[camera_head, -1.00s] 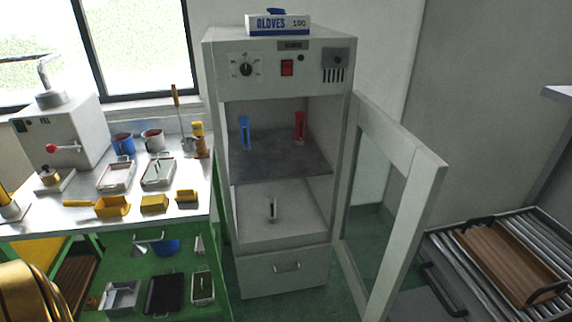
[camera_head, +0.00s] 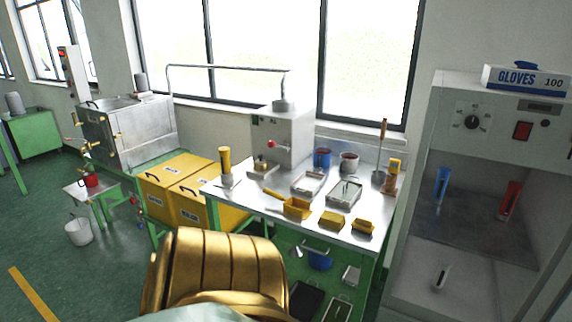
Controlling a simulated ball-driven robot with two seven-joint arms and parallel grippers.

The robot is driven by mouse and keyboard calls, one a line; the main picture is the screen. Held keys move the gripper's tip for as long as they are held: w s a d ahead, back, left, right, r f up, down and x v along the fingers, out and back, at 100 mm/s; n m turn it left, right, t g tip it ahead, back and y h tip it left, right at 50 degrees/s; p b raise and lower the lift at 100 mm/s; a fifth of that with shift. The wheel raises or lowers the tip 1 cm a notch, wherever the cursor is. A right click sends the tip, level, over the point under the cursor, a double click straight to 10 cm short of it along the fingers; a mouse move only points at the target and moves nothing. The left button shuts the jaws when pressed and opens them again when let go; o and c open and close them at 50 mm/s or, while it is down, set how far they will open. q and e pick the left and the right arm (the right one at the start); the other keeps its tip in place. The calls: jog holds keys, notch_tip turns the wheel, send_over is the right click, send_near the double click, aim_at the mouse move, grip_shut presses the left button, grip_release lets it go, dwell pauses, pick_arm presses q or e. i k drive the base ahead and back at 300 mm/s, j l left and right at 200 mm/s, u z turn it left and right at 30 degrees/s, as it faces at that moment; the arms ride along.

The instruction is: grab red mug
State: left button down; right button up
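A small red mug (camera_head: 91,180) stands upright on a low metal-topped stand (camera_head: 100,191) at the far left. Two other mugs stand at the back of the workbench: a blue one (camera_head: 323,158) and a greyish one (camera_head: 349,163) with a dark red inside. A gold rounded part of my own body fills the lower middle and hides some of the floor and bench front. Neither gripper shows.
The metal workbench (camera_head: 270,205) carries trays, yellow blocks and a press (camera_head: 285,138). Yellow boxes (camera_head: 180,190) stand between it and the low stand. A white bucket (camera_head: 78,232) is on the floor by the stand. An open cabinet (camera_head: 450,120) is at right. Green floor is clear at lower left.

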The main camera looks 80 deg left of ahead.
aim_at(91, 179)
jog(key=u, duration=3.8)
